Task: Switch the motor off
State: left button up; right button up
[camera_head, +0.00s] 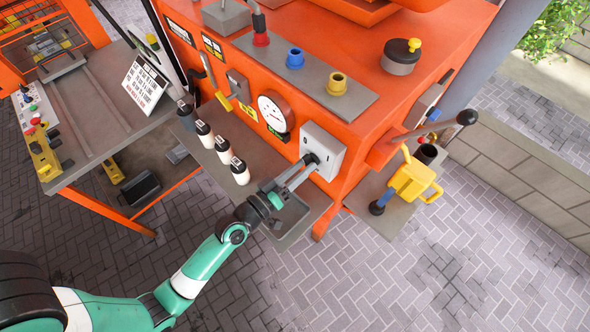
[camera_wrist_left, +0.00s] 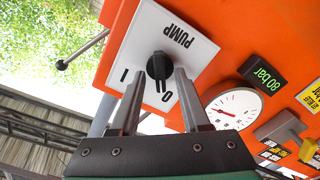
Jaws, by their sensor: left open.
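The switch is a white-faced box labelled PUMP (camera_wrist_left: 182,35) with marks I and O, on the front of the orange machine; in the head view the switch box (camera_head: 325,148) shows at the lower right corner of the machine front. Its black knob (camera_wrist_left: 158,65) has a handle that points down in the wrist view, close to the O mark. My left gripper (camera_wrist_left: 160,80) is open, with one finger on each side of the knob; contact is not clear. In the head view my left gripper (camera_head: 300,172) reaches the knob from the lower left. My right gripper is not in view.
A round gauge (camera_head: 274,112) and a display reading 80 bar (camera_wrist_left: 263,77) sit beside the switch. Several bottles (camera_head: 222,148) stand on the grey shelf (camera_head: 195,160) below. A black-knobbed lever (camera_head: 467,117) and a yellow can (camera_head: 412,180) are to the right.

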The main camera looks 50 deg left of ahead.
pick_arm(q)
jog(key=s+d+b, duration=0.1)
jog(key=s+b, duration=0.3)
jog(key=s, duration=0.7)
jog(key=shift+s+d, duration=0.2)
jog(key=shift+d, duration=0.1)
